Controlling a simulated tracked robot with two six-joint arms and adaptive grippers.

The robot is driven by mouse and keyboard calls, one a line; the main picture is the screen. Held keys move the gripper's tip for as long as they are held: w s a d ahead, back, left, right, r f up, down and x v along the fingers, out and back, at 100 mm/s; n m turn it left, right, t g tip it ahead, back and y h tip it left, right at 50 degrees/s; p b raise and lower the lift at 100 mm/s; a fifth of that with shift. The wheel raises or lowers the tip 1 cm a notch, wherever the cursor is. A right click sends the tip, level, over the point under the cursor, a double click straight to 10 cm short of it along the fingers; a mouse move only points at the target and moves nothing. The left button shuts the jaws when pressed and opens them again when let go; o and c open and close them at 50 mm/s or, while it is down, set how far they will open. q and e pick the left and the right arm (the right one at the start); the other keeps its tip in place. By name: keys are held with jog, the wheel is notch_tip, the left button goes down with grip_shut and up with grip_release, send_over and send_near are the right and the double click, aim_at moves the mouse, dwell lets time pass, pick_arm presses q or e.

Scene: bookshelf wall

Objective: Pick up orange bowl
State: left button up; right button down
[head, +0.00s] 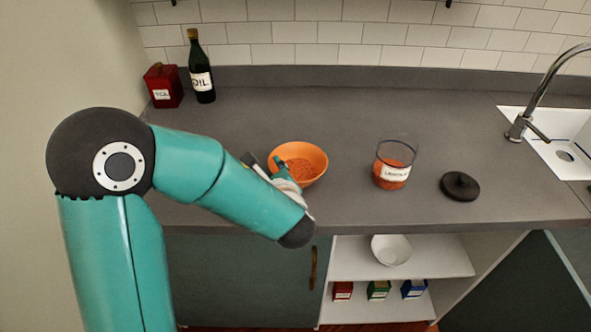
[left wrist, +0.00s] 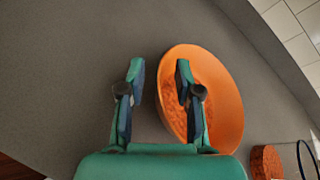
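The orange bowl (head: 316,162) stands upright on the grey counter and holds small orange-red contents. My left gripper (head: 264,162) is at the bowl's left side in the head view, partly hidden by its own arm. In the left wrist view, the left gripper (left wrist: 160,66) is open. One finger is outside the bowl (left wrist: 227,98) and the other is over its inside, with the near rim between them. A gap shows between the outer finger and the rim; contact of the inner finger cannot be told. My right gripper is not in view.
A labelled glass jar (head: 394,165) with orange contents and a black lid (head: 460,186) stand to the right. A dark oil bottle (head: 201,70) and red tin (head: 163,86) stand at the back left. The sink (head: 545,125) is at far right. Counter behind the bowl is clear.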

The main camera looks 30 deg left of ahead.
pick_arm(q)
grip_shut()
jog(key=shift+r, duration=0.2)
notch_tip(320, 180, up, 20)
jog(key=p, duration=0.2)
jog(key=shift+f, duration=0.15)
dwell(0.4)
